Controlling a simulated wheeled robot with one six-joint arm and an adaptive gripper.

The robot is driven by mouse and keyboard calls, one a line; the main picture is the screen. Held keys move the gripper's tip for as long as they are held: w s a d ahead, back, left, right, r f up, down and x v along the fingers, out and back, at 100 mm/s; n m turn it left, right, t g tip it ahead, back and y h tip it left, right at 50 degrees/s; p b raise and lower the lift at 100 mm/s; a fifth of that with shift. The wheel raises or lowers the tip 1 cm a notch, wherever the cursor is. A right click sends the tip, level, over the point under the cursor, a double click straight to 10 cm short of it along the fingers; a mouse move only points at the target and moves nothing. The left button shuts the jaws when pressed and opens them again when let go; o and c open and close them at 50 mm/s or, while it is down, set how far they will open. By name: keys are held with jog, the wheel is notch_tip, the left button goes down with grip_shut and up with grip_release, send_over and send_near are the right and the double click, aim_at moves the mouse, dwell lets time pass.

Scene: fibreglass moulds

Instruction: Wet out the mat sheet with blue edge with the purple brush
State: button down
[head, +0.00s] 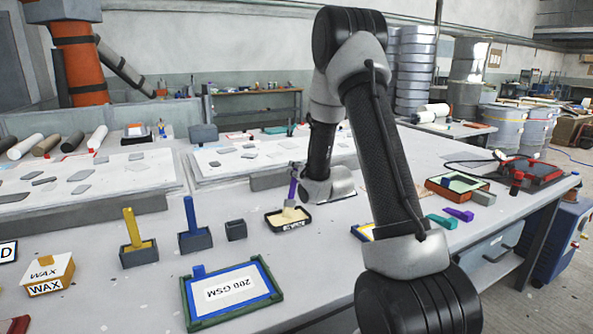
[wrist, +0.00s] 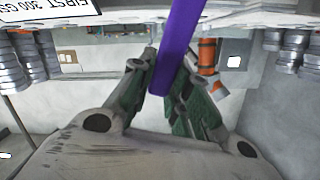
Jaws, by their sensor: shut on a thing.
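The white mat sheet marked 200 GSM (head: 232,286) lies at the front of the bench, with a blue edge inside a green frame. The purple brush (head: 292,190) stands nearly upright at the black tray of pale resin (head: 271,224), bristles down; whether they touch the resin is hard to tell. My gripper (head: 297,170) is shut on its handle, beside my arm, which partly hides it. In the wrist view the purple handle (wrist: 178,45) runs between my two green-dark fingers.
A yellow brush (head: 130,228) and a blue brush (head: 191,218) stand in dark holders; a third holder (head: 236,230) is empty. A WAX box (head: 48,276) is at left. Another framed sheet (head: 362,233) is partly hidden by my arm. Bench between tray and blue-edged sheet is clear.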

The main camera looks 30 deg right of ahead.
jog(key=shift+f, duration=0.1)
jog(key=shift+r, duration=3.55)
